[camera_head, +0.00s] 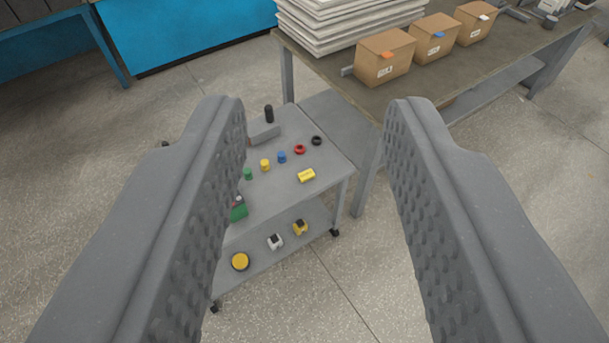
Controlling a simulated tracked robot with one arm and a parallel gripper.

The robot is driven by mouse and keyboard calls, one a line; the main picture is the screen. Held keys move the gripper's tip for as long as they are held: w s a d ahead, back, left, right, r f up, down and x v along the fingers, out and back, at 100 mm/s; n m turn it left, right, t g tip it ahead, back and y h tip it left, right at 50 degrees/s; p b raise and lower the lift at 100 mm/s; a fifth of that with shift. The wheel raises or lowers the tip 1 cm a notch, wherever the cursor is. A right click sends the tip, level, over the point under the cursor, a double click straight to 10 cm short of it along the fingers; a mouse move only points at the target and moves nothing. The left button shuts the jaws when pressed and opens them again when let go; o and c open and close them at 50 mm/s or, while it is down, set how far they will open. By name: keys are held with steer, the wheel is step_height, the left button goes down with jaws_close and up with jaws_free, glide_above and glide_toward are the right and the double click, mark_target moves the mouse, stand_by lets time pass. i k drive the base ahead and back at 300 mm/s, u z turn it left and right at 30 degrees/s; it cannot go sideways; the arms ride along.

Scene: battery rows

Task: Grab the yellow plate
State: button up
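A small yellow rectangular piece (306,175), flat or block-like, lies on the top shelf of a grey cart (318,150), near its right edge. It is the thing that best fits the yellow plate. A yellow round disc (240,261) with a dark rim lies on the cart's lower shelf. My gripper (316,108) is open, with its two ridged fingers wide apart and nothing between them. The cart appears well beyond the fingers, and the left finger hides part of its left side.
Green, yellow, blue, red and black small parts stand in a row on the cart, with a black cylinder (269,114) behind. A workbench (445,95) with cardboard boxes (384,56) and stacked white sheets (340,22) stands behind right. Open floor (335,290) lies in front.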

mark_target(306, 175)
steer(key=u, duration=0.05)
steer(key=i, duration=1)
steer(key=z, duration=0.1)
